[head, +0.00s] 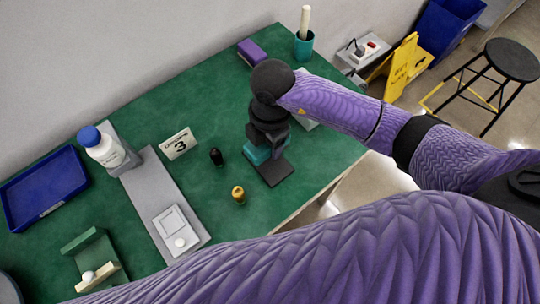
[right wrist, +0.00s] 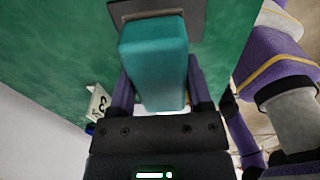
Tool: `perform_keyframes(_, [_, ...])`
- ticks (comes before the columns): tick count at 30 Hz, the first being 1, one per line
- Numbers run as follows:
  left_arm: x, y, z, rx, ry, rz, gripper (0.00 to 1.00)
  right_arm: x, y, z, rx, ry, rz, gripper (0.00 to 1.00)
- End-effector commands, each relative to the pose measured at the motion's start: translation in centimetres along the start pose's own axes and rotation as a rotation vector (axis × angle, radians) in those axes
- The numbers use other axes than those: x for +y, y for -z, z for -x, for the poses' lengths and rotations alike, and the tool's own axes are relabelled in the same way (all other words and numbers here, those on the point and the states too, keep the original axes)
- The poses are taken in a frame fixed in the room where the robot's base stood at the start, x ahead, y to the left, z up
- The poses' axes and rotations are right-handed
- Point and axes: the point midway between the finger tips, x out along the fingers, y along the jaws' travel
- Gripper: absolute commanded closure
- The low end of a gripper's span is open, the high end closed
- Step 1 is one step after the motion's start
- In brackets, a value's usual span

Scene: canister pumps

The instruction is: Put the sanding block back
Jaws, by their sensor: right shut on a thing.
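The sanding block appears to be the teal block (right wrist: 153,60) in the right wrist view. My right gripper (right wrist: 158,92) is shut on it, with one finger along each side. In the head view the right gripper (head: 265,135) points down over the green table, and teal parts of the block (head: 256,154) show around it. A dark grey flat plate (head: 275,173) shows by the block; it also shows beyond the block in the right wrist view (right wrist: 140,8). I cannot tell whether block and plate touch. My left gripper is not in view.
A black piece (head: 216,156), a brass piece (head: 238,195) and a number 3 sign (head: 180,143) stand left of the gripper. Further left are a grey board (head: 148,185), a white bottle (head: 108,152) and a blue tray (head: 45,190). A purple block (head: 252,52) and teal cup (head: 303,47) stand behind.

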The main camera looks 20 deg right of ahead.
Motion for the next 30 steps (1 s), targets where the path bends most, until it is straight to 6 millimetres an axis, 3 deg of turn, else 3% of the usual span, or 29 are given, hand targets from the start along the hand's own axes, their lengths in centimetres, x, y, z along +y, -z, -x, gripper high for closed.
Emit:
perform_keyframes(1, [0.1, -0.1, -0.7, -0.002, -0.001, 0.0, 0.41, -0.1, -0.1, -1.4, 0.001, 0.004, 0.0, 0.91])
perform_keyframes(9, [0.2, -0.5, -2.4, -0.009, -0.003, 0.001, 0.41, 0.0, -0.4, -5.7, 0.001, 0.003, 0.001, 0.91])
perform_keyframes(19, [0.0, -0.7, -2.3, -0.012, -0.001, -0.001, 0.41, 0.0, -0.4, -6.0, 0.0, 0.0, 0.002, 0.91])
perform_keyframes(20, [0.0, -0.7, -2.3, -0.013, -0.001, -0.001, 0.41, 0.0, -0.4, -6.0, 0.0, 0.0, 0.002, 0.32])
perform_keyframes(21, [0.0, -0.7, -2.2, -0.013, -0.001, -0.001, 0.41, 0.0, -0.4, -6.0, 0.0, 0.0, 0.002, 0.23])
perform_keyframes(24, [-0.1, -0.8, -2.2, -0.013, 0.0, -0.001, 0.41, 0.0, -0.4, -5.9, 0.0, 0.0, 0.002, 0.02])
perform_keyframes(30, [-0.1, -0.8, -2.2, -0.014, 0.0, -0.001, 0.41, 0.0, -0.4, -5.9, 0.0, 0.0, 0.002, 0.01])
